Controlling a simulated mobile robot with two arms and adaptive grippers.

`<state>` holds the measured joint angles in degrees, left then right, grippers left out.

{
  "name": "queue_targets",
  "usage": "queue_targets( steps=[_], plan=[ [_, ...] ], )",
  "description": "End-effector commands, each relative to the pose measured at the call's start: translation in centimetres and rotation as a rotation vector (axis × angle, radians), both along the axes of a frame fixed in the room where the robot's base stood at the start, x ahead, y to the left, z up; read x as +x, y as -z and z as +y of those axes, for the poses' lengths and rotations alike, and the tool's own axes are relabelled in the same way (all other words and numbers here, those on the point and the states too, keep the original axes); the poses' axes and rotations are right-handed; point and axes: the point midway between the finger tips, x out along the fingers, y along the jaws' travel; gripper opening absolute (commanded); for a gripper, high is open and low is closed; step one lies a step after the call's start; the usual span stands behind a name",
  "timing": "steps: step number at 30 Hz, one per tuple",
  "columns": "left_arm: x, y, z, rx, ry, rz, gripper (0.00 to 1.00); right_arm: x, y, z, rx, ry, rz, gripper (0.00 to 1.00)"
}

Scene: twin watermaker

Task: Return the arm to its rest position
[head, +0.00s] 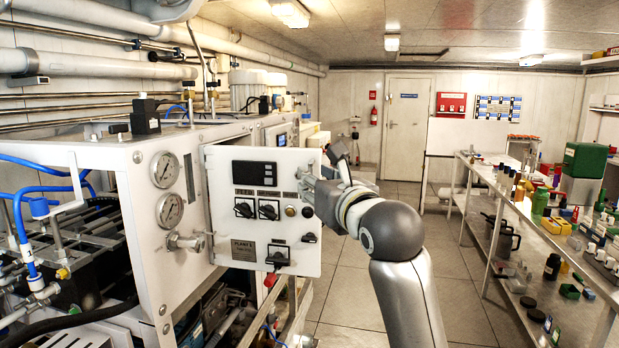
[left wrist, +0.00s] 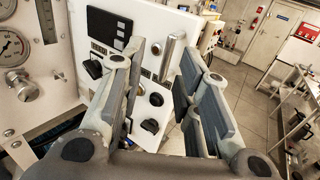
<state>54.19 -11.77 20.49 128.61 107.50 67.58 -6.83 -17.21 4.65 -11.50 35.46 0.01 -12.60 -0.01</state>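My left arm (head: 395,250) reaches in from the bottom middle of the head view. Its left gripper (head: 330,165) is at the right edge of a white control panel (head: 221,180). In the left wrist view the gripper (left wrist: 163,55) has its grey-padded fingers spread apart, with no object held between them. The panel's face, knobs and a silver handle (left wrist: 172,56) show behind and between the fingers. I cannot tell whether a finger touches the panel. My right gripper is in neither view.
The panel stands out from the white watermaker cabinet (head: 110,165), beside two pressure gauges (head: 165,170). Blue hoses are at the left. A shelf bench (head: 535,225) with many bottles and boxes runs along the right. The tiled floor (head: 345,285) between is clear back to a door (head: 405,130).

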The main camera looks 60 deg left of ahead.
Motion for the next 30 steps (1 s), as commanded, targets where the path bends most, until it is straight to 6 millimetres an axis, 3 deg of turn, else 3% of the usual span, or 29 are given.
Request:
queue_targets(
  steps=[7,26,30],
  plan=[
    [-0.4,0.0,-2.5,0.0,0.002,0.001,0.3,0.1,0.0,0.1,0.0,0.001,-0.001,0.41],
    [-0.4,0.1,-2.7,0.004,0.0,0.008,0.3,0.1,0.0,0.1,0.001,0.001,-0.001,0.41],
    [1.3,0.4,-2.9,0.075,-0.036,0.116,0.3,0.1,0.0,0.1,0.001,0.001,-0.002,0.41]
  ],
)
